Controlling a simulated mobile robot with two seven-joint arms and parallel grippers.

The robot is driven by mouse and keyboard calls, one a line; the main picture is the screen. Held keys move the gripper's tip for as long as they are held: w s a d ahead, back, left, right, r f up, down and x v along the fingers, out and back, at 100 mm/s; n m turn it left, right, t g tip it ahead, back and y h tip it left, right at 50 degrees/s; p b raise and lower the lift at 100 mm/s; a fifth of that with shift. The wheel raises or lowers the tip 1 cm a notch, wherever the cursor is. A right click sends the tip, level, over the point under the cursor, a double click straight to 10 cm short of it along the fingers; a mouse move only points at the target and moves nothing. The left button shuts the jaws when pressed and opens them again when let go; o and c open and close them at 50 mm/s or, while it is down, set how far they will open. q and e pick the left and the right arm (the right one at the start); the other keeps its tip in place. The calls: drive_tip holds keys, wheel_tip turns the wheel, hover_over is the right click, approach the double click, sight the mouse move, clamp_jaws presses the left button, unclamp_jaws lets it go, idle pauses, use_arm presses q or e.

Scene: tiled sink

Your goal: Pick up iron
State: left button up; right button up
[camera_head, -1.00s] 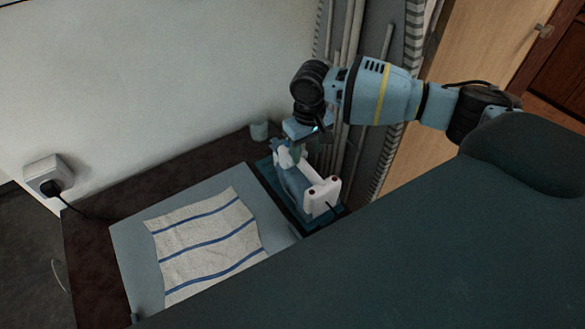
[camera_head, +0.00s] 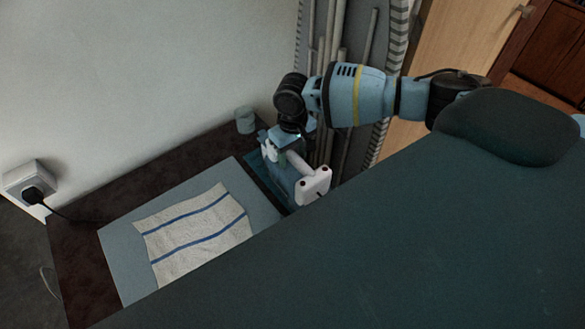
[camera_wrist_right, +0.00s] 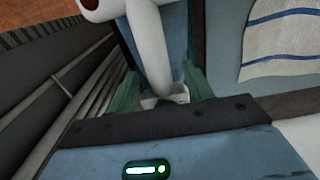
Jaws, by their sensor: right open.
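The iron (camera_head: 314,186) is white and blue. It stands at the right end of the counter, on a dark blue rest (camera_head: 259,172). My right gripper (camera_head: 284,148) is over its near-wall end, pointing down. In the right wrist view, the iron's white handle (camera_wrist_right: 150,40) runs between the two green fingers of my open right gripper (camera_wrist_right: 160,80). The fingers are on either side of the handle; whether they touch it I cannot tell. The gripper hides part of the iron in the head view. My left gripper is out of view.
A striped cloth (camera_head: 196,237) lies on a pale blue board (camera_head: 113,243) left of the iron. A small cup (camera_head: 245,119) stands behind, by the wall. A plug sits in a wall socket (camera_head: 28,180) at the left.

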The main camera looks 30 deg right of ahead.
wheel_tip(320, 180, down, 2)
clamp_jaws()
drive_tip(key=shift+w+r, duration=0.1)
drive_tip(key=shift+r, duration=0.1)
idle(0.4)
drive_tip(key=shift+r, duration=0.1)
